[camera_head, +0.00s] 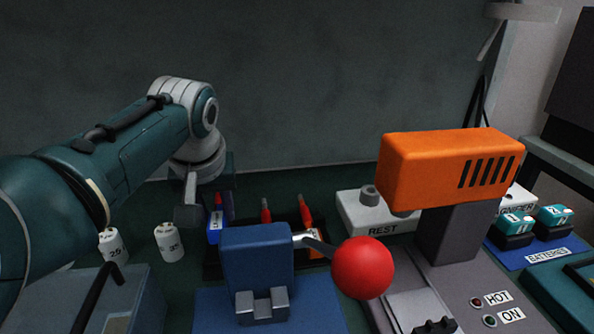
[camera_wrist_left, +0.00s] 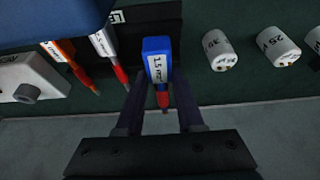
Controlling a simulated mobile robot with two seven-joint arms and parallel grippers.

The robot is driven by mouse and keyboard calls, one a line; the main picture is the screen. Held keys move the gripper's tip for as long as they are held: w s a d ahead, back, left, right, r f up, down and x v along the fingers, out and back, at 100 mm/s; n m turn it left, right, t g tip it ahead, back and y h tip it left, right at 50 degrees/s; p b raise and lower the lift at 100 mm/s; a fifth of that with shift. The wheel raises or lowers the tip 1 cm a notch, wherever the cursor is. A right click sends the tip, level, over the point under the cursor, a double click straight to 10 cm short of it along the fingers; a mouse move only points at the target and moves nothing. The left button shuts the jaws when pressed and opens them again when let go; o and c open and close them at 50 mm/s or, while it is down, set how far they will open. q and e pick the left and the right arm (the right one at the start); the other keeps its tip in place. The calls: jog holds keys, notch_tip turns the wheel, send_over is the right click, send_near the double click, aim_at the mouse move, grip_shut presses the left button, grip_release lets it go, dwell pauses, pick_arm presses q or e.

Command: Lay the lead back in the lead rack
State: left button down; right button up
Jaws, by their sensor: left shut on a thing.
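The blue lead (camera_head: 215,226) with a "1.5" label and a red tip is at the left end of the black lead rack (camera_head: 212,265). My left gripper (camera_head: 224,197) is shut on this lead near its red end. In the left wrist view the blue lead (camera_wrist_left: 157,60) lies between the two fingers (camera_wrist_left: 161,95), over the right end of the rack (camera_wrist_left: 133,50). I cannot tell whether it touches the rack. An orange lead (camera_wrist_left: 62,50) and a white lead (camera_wrist_left: 104,44), both with red tips, lie farther left there. My right gripper is out of view.
A blue press (camera_head: 255,255) with a red ball handle (camera_head: 362,268) stands in front of the rack and hides part of it. A REST block (camera_head: 372,212) and an orange-headed device (camera_head: 440,170) stand right.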

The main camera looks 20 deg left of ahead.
pick_arm(q)
jog(key=shift+f+b, duration=2.05)
jog(key=shift+f, duration=0.85)
jog(key=shift+c, duration=2.3)
grip_release()
